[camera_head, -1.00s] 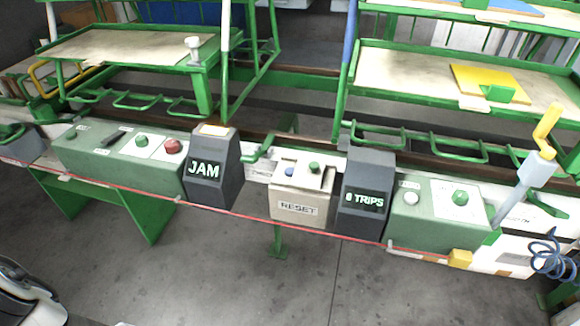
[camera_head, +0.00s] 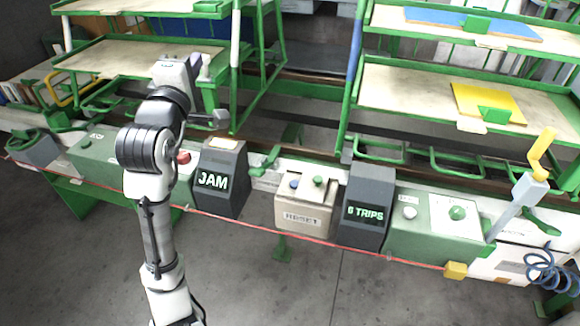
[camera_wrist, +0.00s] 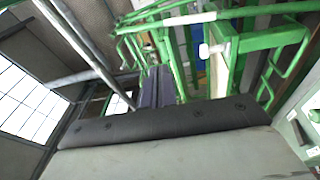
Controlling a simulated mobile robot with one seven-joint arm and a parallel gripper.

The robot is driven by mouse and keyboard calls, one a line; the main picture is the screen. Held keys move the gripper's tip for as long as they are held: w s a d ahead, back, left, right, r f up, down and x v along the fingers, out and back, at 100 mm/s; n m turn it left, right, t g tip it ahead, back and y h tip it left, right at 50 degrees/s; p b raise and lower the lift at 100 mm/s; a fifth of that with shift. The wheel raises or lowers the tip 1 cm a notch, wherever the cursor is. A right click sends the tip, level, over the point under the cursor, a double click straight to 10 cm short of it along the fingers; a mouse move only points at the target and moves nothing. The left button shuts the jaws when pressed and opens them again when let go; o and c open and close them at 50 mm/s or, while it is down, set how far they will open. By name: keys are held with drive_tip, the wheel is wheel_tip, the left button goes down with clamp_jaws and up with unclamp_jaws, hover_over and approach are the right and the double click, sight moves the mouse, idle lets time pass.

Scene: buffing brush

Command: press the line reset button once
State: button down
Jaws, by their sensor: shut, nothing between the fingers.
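The beige box labelled RESET (camera_head: 303,219) sits on the front rail between two dark display boxes. Its sloped top carries a blue button (camera_head: 294,184) at left and a green button (camera_head: 318,180) at right; both are unobstructed in the head view. My arm rises from the bottom left. My gripper (camera_head: 220,117) is shut and empty, seen small above the JAM box, to the left of and apart from the RESET box.
The dark JAM box (camera_head: 221,180) and the "8 TRIPS" box (camera_head: 364,208) flank the RESET box. A green panel (camera_head: 436,232) with buttons stands at right. A red button (camera_head: 184,157) shows beside my arm. Green racks (camera_head: 400,86) stand behind; a red cord (camera_head: 262,229) runs along the front.

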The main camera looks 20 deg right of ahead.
drive_tip(key=d+f+n+g+h+p, duration=0.1)
drive_tip(key=d+f+g, duration=0.5)
drive_tip(key=d+f, duration=0.3)
drive_tip(key=n+g+y+p, duration=0.1)
drive_tip(key=n+g+p, duration=0.1)
drive_tip(key=g, duration=0.5)
hover_over(292, 186)
wheel_tip(292, 186, down, 10)
drive_tip(key=shift+f, duration=0.15)
wheel_tip(292, 186, down, 7)
drive_tip(key=b, duration=0.9)
drive_tip(key=shift+w, duration=0.1)
drive_tip(key=shift+f, duration=0.85)
drive_tip(key=shift+f, duration=0.1)
drive_tip(key=shift+f, duration=0.35)
drive_tip(key=shift+f, duration=0.1)
